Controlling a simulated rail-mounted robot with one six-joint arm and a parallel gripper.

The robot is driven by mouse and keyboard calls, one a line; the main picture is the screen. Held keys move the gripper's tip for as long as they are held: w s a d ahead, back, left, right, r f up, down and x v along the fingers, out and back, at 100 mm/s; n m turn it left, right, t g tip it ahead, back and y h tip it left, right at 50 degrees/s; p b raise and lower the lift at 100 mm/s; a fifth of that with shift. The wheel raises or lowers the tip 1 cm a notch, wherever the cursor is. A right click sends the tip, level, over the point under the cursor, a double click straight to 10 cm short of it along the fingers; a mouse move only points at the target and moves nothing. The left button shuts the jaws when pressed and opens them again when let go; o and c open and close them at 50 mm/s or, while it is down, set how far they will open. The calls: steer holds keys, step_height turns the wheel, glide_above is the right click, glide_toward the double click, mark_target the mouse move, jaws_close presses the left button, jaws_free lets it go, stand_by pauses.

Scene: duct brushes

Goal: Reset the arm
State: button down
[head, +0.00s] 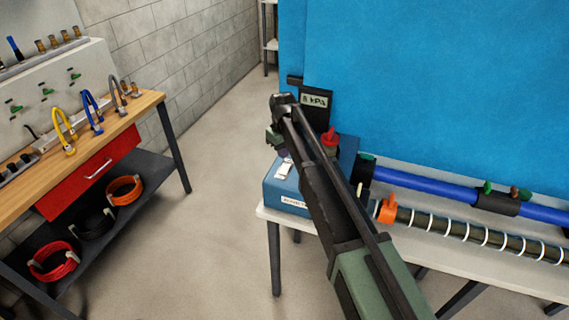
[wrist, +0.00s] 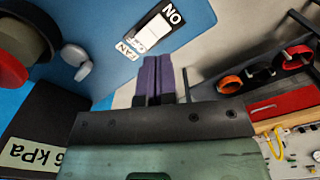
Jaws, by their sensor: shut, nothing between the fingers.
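My gripper (wrist: 158,62) shows in the wrist view as two purple fingers side by side, pressed together with nothing between them. In the head view my gripper (head: 283,153) is small and partly hidden by my arm. It hangs over the blue box (head: 285,198) at the left end of the white table. The fingers point toward the box's white rocker switch, which shows in the head view (head: 284,170) and in the wrist view (wrist: 154,29), beside FAN and ON labels. I cannot tell the exact gap between fingertips and box; no contact is visible.
A kPa gauge (head: 315,101) and a red knob (head: 330,141) stand close right of my gripper. A blue duct (head: 425,188) and a ribbed duct (head: 470,232) lie on the table (head: 500,277). A workbench (head: 90,130) stands left, with open floor (head: 215,150) between.

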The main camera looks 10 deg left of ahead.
stand_by(0.3)
steer(key=shift+s+d+m, duration=0.1)
steer(key=shift+s+m, duration=0.05)
steer(key=shift+m, duration=0.25)
steer(key=s+d+m, duration=0.9)
steer(key=s+d, duration=1.8)
steer(key=d, duration=0.3)
steer(key=shift+f+b, duration=0.3)
steer(key=shift+b, duration=0.05)
